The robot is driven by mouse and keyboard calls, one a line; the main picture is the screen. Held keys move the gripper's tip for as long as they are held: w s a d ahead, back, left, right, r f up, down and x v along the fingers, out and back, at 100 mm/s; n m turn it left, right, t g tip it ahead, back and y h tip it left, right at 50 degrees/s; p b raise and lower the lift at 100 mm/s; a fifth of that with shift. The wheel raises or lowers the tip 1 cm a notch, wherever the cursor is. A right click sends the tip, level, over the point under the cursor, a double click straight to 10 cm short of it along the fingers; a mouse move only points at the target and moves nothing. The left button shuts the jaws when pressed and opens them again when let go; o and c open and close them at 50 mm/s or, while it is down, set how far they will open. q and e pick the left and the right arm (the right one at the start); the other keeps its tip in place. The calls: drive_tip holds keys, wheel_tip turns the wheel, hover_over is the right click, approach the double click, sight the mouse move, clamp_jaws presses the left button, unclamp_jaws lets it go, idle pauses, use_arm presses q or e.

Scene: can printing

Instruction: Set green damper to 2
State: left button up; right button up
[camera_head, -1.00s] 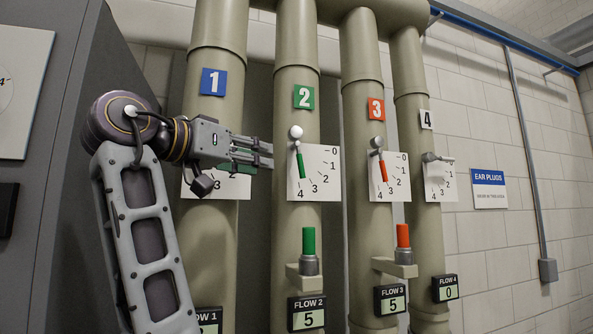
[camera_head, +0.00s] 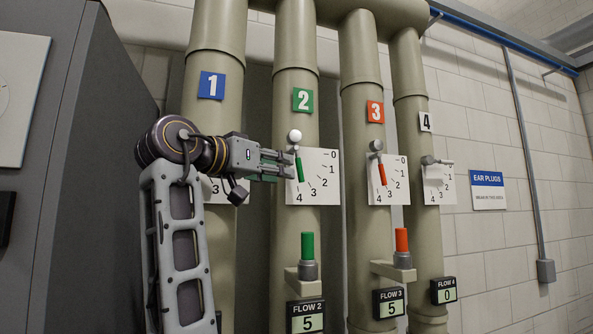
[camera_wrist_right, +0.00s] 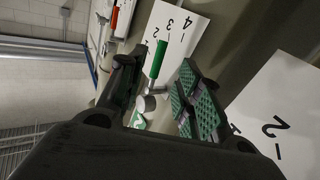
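The green damper handle (camera_head: 300,168) hangs from its pivot on pipe 2 and points down between 4 and 3 on its white dial plate (camera_head: 325,165). The flow 2 display (camera_head: 307,317) reads 5. My right gripper (camera_head: 283,166) comes in from the left, level with the handle, its fingertips at the handle's left side. In the right wrist view the green handle (camera_wrist_right: 158,60) shows between the two spread fingers, with a gap on each side. I cannot tell if either finger touches it. My left gripper is not in view.
The red handle (camera_head: 382,174) on pipe 3 and the handle on pipe 4 (camera_head: 430,160) are to the right. A green upright knob (camera_head: 307,246) stands below the dial. Pipe 1 (camera_head: 222,130) and its dial plate are partly behind my right arm.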

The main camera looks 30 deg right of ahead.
sight(298, 172)
drive_tip(key=shift+p+x, duration=0.75)
drive_tip(key=shift+x, duration=2.85)
drive_tip(key=shift+s, duration=0.1)
drive_tip(key=shift+c, duration=0.2)
clamp_jaws()
